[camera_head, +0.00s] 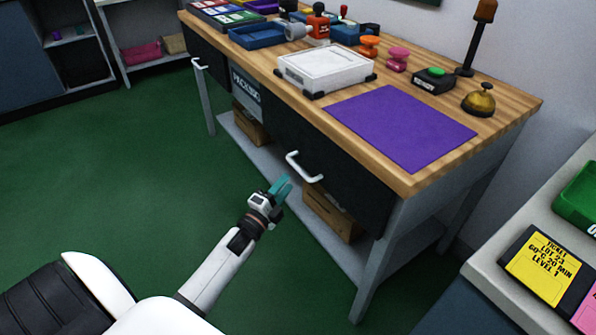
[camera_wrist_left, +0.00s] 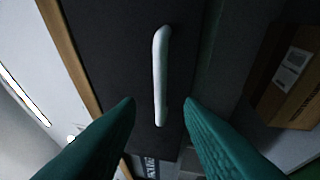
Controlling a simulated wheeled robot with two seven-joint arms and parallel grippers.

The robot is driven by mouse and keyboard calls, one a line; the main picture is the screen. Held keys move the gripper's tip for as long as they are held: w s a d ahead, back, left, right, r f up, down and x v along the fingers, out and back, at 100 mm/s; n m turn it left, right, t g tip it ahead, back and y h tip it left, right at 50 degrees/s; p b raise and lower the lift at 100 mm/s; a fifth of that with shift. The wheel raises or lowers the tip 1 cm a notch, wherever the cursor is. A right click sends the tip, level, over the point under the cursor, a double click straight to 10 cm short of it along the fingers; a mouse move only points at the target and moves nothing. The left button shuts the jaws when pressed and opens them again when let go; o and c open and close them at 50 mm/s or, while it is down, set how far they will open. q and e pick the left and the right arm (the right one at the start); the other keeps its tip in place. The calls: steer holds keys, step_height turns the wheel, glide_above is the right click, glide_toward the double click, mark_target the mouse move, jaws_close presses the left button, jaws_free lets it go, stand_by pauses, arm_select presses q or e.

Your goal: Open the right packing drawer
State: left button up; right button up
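The right packing drawer (camera_head: 345,190) is a dark front under the right end of the wooden packing table, and it looks shut flush. Its white bar handle (camera_head: 304,167) sits at the drawer's left part. My left gripper (camera_head: 281,186), with teal fingers, is just in front of and below the handle. In the left wrist view the handle (camera_wrist_left: 160,75) stands between the two open fingers (camera_wrist_left: 159,105), ahead of them; no contact shows. The dark drawer front (camera_wrist_left: 110,60) lies behind it. My right gripper is not in view.
The packing table (camera_head: 490,125) holds a purple mat (camera_head: 400,125), a white box (camera_head: 325,69) and a bell (camera_head: 479,100). A cardboard box (camera_head: 333,213) is on the lower shelf. A side counter (camera_head: 510,232) stands at right. Green floor (camera_head: 120,170) is clear at left.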

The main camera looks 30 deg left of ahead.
mark_target(298, 167)
arm_select(q)
steer(key=w, duration=0.5)
steer(key=w+r+b, duration=0.1)
steer(key=w, duration=0.1)
steer(key=shift+w+r, duration=0.1)
steer(key=shift+w, duration=0.1)
jaws_close()
